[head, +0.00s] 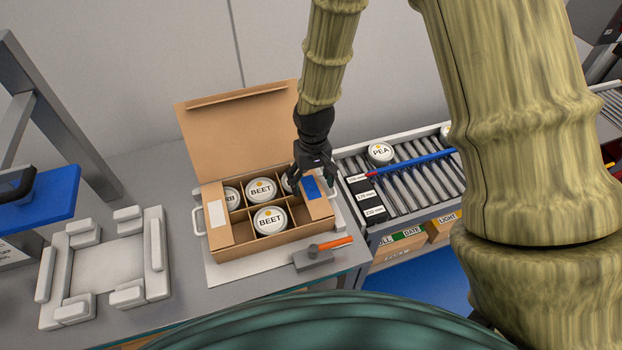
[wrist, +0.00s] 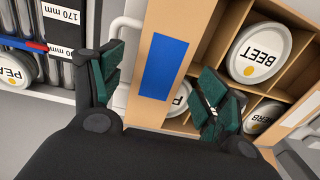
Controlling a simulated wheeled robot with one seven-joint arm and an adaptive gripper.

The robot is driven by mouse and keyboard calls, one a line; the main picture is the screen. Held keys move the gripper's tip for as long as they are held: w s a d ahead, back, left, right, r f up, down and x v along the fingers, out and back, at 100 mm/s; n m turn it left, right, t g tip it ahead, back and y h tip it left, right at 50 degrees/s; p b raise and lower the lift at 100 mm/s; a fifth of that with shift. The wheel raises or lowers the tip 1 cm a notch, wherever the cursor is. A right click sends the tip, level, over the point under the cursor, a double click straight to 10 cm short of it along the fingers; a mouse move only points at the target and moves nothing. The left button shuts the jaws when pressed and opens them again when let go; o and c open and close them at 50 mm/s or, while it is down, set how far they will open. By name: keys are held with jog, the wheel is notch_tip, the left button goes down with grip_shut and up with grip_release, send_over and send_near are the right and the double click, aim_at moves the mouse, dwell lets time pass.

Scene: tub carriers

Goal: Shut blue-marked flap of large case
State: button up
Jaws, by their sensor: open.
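The large case (head: 275,243) is an open brown cardboard box with dividers, on the bench. Its blue-marked flap (head: 318,207) is at the right side; the blue patch (wrist: 164,68) shows fully in the wrist view. I cannot tell the flap's exact angle. In the wrist view its inner edge hides part of a white tub (wrist: 179,101). My gripper (head: 311,172) is open and empty, just above this flap, with its fingers (wrist: 160,82) apart on either side of the patch in the wrist view. Contact cannot be told.
The case's big rear lid (head: 235,125) stands up behind it. A white-marked flap (head: 217,222) is at left. Tubs marked BEET (head: 269,220) sit in cells. A roller conveyor (head: 410,185) is at right, a grey fixture (head: 105,268) at left.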

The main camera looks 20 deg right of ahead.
jog(key=shift+f, duration=0.2)
jog(key=shift+c, duration=0.2)
jog(key=shift+d, duration=0.1)
jog(key=c, duration=1.5)
jog(key=shift+c, duration=0.3)
grip_shut()
jog(key=shift+c, duration=0.2)
grip_release()
jog(key=o, duration=1.6)
jog(key=shift+o, duration=0.2)
jog(key=shift+r, duration=0.15)
